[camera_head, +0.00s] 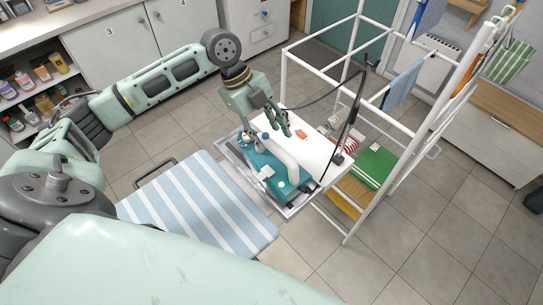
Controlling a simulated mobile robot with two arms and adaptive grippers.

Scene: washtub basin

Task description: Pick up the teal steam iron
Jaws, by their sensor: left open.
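The teal steam iron (262,172) rests at the end of the ironing board, within a metal-edged rest (232,155). It has a teal body and a pale, thick handle (283,157) along its top. My left gripper (279,132) hangs from above, just over the far end of the iron, with its fingers pointing down and apart. It is open, and I cannot tell whether a finger touches the handle. The gripper partly covers the iron's far end. My right gripper is not in view.
The blue-and-white striped ironing board (200,205) lies in front of the iron. A white pipe-frame rack (346,215) stands close on the right, with a dark cord stand (350,125) beside it. Folded green towels (374,166) lie on its shelf. Cabinets (110,48) line the back left.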

